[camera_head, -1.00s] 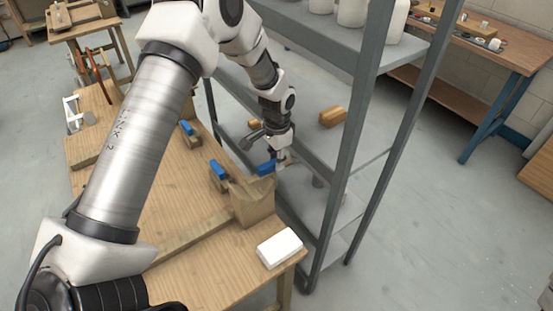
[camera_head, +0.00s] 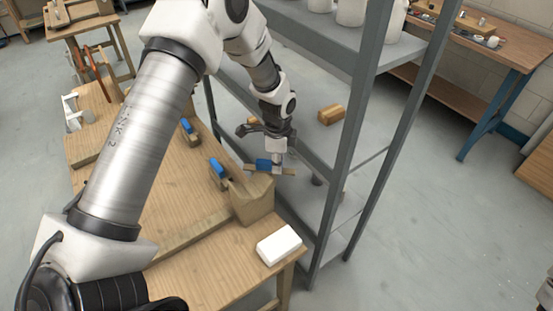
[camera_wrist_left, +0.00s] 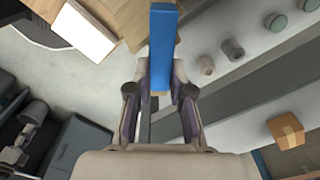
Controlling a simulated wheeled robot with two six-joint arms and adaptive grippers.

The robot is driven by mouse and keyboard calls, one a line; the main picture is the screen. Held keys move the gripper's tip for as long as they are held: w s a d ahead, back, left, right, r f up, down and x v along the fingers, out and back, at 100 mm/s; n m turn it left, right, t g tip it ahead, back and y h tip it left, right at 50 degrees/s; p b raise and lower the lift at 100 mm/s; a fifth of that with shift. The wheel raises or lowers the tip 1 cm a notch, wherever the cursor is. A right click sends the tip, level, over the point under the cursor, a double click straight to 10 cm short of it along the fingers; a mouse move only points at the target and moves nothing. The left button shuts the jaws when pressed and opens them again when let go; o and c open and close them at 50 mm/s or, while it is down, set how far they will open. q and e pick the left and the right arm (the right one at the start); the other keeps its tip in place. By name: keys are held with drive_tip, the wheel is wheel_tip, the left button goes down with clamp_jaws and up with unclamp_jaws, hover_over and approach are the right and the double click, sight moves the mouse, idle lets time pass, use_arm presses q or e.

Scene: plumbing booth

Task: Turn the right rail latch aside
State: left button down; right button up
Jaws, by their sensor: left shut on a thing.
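My left gripper (camera_head: 276,160) is shut on a blue-handled latch (camera_head: 264,164), the rightmost of the blue pieces in the head view. A thin wooden bar (camera_head: 285,171) shows just below the blue part, lying roughly across the picture. In the left wrist view the blue part (camera_wrist_left: 163,40) stands lengthwise between the fingertips of the left gripper (camera_wrist_left: 160,88). A second blue-handled piece (camera_head: 217,169) sits left of it, beside a wooden block (camera_head: 253,203). How the held latch joins the rail is hidden. My right gripper does not show.
A white box (camera_head: 279,245) lies at the workbench's (camera_head: 212,275) near corner. Another blue-handled piece (camera_head: 188,127) sits farther back.

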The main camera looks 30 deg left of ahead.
use_arm(q)
drive_tip(key=shift+s+d+f+m+p, duration=0.15)
drive_tip(key=shift+s+m, duration=0.25)
drive_tip(key=shift+m, duration=1.15)
drive_tip(key=shift+s+a+f+m+p, duration=0.15)
drive_tip(key=shift+s+m, duration=0.3)
drive_tip(key=shift+m, duration=1.05)
drive_tip(key=shift+s+d+f+m+p, duration=0.1)
drive_tip(key=shift+s+m+p, duration=0.25)
drive_tip(key=shift+m, duration=1.2)
drive_tip(key=c, duration=1)
unclamp_jaws()
drive_tip(key=shift+c, duration=0.2)
drive_tip(key=shift+w+r, duration=0.15)
